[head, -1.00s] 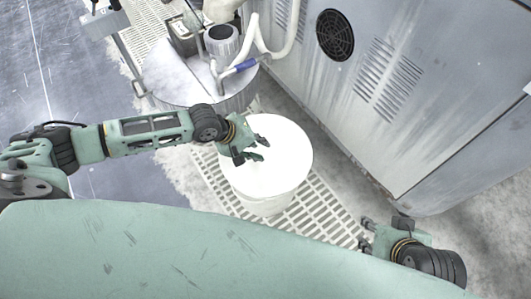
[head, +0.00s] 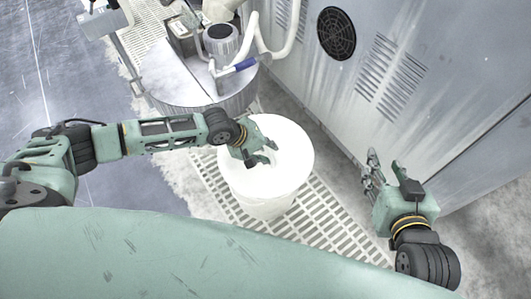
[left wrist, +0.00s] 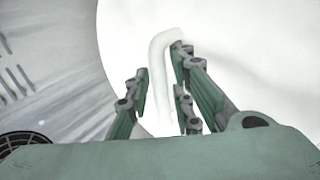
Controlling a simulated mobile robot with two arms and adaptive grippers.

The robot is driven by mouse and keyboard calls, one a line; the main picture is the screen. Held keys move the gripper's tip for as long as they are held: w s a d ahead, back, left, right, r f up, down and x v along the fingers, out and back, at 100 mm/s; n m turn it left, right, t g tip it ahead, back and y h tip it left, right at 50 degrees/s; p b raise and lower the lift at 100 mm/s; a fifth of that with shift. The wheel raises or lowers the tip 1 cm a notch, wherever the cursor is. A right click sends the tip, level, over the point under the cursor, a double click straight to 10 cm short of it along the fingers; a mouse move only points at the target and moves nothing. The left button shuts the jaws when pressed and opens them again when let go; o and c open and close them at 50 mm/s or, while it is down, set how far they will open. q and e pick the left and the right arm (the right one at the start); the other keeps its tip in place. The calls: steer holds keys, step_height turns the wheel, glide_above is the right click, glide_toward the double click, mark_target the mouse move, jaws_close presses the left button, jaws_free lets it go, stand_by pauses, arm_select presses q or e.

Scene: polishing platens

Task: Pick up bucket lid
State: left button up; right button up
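A round white lid (head: 292,142) covers the white bucket (head: 265,208) standing on a floor grating in the head view. In the left wrist view the lid (left wrist: 255,65) fills the right side, and its pale bent handle (left wrist: 160,75) shows between my fingers. My left gripper (head: 268,153) is over the lid with its fingers apart; it also shows in the left wrist view (left wrist: 160,90). I cannot tell whether a finger touches the handle. My right gripper (head: 385,168) is open and empty, right of the bucket and apart from it.
A grey machine cabinet (head: 420,100) with vents stands behind and to the right of the bucket. A round metal drum (head: 190,90) with hoses stands behind and to the left. Grating (head: 330,220) lies around the bucket.

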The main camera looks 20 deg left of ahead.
arm_select(q)
jaws_close()
steer(key=shift+r, duration=0.15)
stand_by(0.4)
